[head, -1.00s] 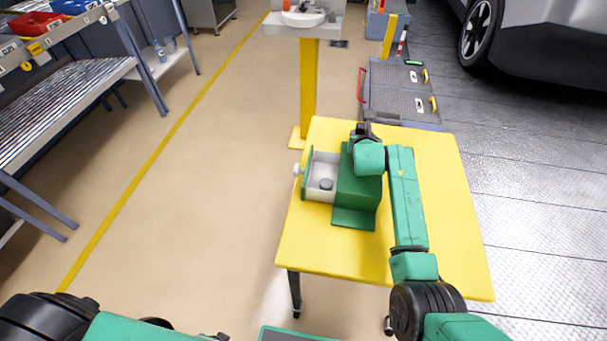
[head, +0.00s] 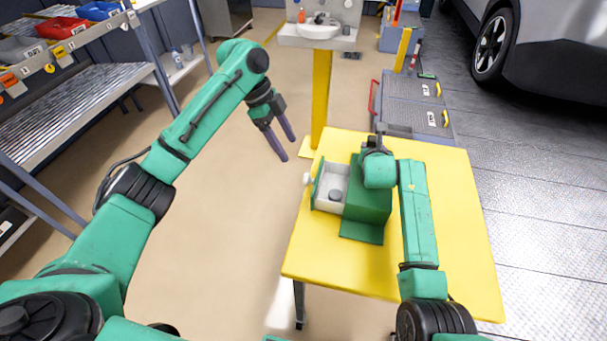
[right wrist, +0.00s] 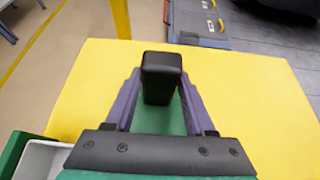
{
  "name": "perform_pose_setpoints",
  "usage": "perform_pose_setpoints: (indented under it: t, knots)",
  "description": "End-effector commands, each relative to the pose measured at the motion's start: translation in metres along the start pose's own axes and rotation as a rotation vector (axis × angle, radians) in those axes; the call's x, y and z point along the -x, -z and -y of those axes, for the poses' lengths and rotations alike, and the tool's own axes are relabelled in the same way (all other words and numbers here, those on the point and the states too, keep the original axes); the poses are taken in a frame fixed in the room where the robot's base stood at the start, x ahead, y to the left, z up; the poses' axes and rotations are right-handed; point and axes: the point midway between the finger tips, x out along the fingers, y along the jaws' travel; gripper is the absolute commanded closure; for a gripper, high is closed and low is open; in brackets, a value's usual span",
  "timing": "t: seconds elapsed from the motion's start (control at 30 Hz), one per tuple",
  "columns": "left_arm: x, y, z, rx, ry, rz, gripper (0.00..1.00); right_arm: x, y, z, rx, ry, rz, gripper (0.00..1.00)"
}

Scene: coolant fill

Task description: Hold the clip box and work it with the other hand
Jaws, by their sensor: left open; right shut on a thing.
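The green clip box (head: 367,204) stands on the yellow table (head: 330,258). Its pale drawer (head: 331,186) is pulled out to the left, with a white knob (head: 308,179) on its front and a small dark round thing (head: 335,195) inside. My right gripper (head: 376,145) is at the box's far side; in the right wrist view its purple fingers (right wrist: 160,92) are shut on a black upright block (right wrist: 161,75), which looks like the box's handle. My left gripper (head: 281,145) is open and empty, raised left of the table and apart from the box.
A yellow post with a white sink (head: 318,30) stands behind the table. A grey cart (head: 412,100) is beyond the table's far right. Shelving with bins (head: 60,28) is at the left and a car (head: 530,45) at the upper right. The table's front is clear.

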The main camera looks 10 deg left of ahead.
Motion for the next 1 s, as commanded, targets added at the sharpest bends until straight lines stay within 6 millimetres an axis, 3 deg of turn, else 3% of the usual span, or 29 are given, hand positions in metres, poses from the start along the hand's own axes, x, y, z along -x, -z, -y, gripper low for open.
perform_pose_setpoints:
  t: [0.17, 0.5, 0.63, 0.87, 1.0]
  knots:
    - [-0.024, 0.000, -0.003, -0.009, -0.010, 0.002, 0.27, -0.001, 0.006, 0.001, 0.002, 0.002, -0.012, 0.90]
    - [-0.104, 0.000, -0.002, -0.004, -0.007, 0.001, 0.27, -0.001, 0.006, 0.001, 0.001, 0.002, -0.013, 0.90]
    - [-0.117, 0.000, -0.002, -0.004, -0.005, 0.001, 0.27, -0.001, 0.006, 0.001, 0.001, 0.002, -0.013, 0.90]
    - [-0.119, 0.000, -0.001, -0.003, -0.004, 0.001, 0.27, -0.001, 0.007, 0.001, 0.001, 0.002, -0.013, 0.90]
    - [-0.118, 0.000, -0.001, -0.003, -0.004, 0.001, 0.77, -0.001, 0.007, 0.001, 0.001, 0.002, -0.013, 0.90]
